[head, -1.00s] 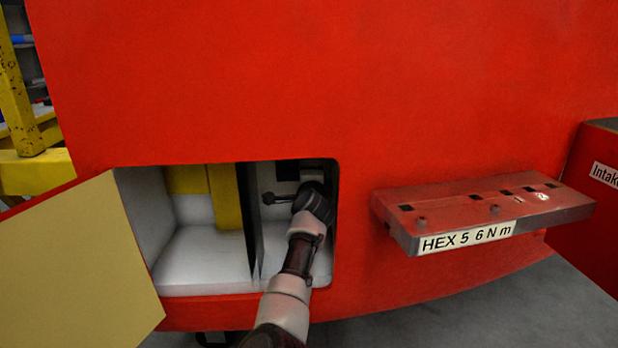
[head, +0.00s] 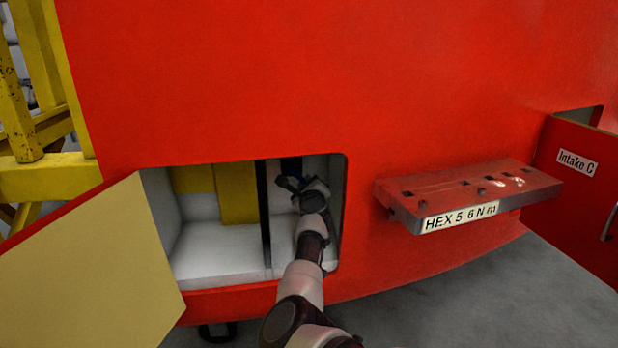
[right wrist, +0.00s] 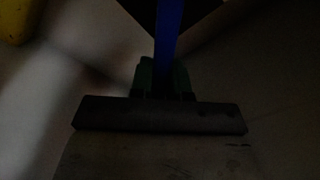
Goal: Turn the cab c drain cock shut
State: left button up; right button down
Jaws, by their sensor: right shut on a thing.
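The open compartment in the red nosecone holds a blue handle, taken to be the drain cock's. It shows as a small dark blue piece (head: 291,164) near the top of the right bay. My right arm reaches into this bay, and my right gripper (head: 286,183) is at the handle. In the right wrist view, the blue handle (right wrist: 168,45) stands upright between the green fingertips, and the gripper (right wrist: 165,80) is shut on it. The cock's body is not clear in the dark wrist picture. My left gripper is not in view.
A dark divider (head: 263,215) separates the right bay from the left bay, which has yellow parts (head: 236,192). The cream door (head: 90,265) hangs open at left. A red shelf labelled HEX 5 6 N m (head: 455,195) juts out at right, near an open Intake C panel (head: 580,185).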

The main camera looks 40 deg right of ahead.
jog(key=shift+w+a+f+m, duration=0.3)
jog(key=shift+a+m, duration=0.1)
jog(key=shift+m, duration=0.5)
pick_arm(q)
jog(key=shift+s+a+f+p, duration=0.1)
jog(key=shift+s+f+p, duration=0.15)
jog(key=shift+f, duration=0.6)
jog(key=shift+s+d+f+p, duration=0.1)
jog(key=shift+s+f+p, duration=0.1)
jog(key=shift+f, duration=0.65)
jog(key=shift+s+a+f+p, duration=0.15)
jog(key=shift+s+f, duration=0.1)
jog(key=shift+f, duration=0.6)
pick_arm(e)
jog(key=shift+w+a+f+m, duration=0.2)
jog(key=shift+a+m, duration=0.25)
jog(key=shift+m, duration=0.7)
jog(key=shift+w+a+f+m, duration=0.15)
jog(key=shift+w+a+m, duration=0.25)
jog(key=shift+m, duration=0.7)
jog(key=shift+w+a+f+m, duration=0.2)
jog(key=shift+a+m, duration=0.3)
jog(key=shift+m, duration=0.65)
jog(key=shift+r, duration=0.1)
jog(key=c, duration=1.1)
grip_release()
jog(key=shift+a, duration=0.1)
